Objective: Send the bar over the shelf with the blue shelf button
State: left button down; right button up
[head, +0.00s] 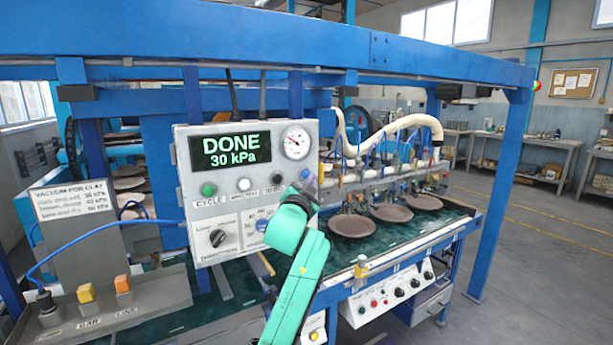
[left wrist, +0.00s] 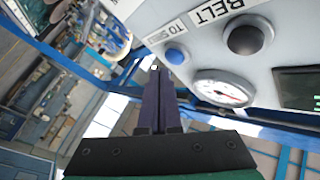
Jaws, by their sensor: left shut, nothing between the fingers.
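The blue shelf button (left wrist: 177,56) is on the grey control panel (head: 186,160), beside a label partly reading "TO S". My left gripper (head: 306,188) is at the panel's right side, shut and empty. In the left wrist view its dark fingers (left wrist: 157,72) are together, their tips close beside the blue button; I cannot tell whether they touch the panel. In the head view the gripper covers part of the button row. The bar (head: 375,172) with its cups and hoses is over the green belt, above several brown plates (head: 352,226). My right gripper is not in view.
The panel display (head: 231,150) reads "DONE 30 kPa", next to a round gauge (head: 295,142). Green (head: 208,189), white (head: 244,184) and black (head: 277,178) buttons line the panel. A blue frame beam (head: 240,35) crosses above.

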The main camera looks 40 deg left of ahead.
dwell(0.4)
pick_arm(q)
jog(key=shift+w+a, duration=0.1)
jog(key=shift+a, duration=0.35)
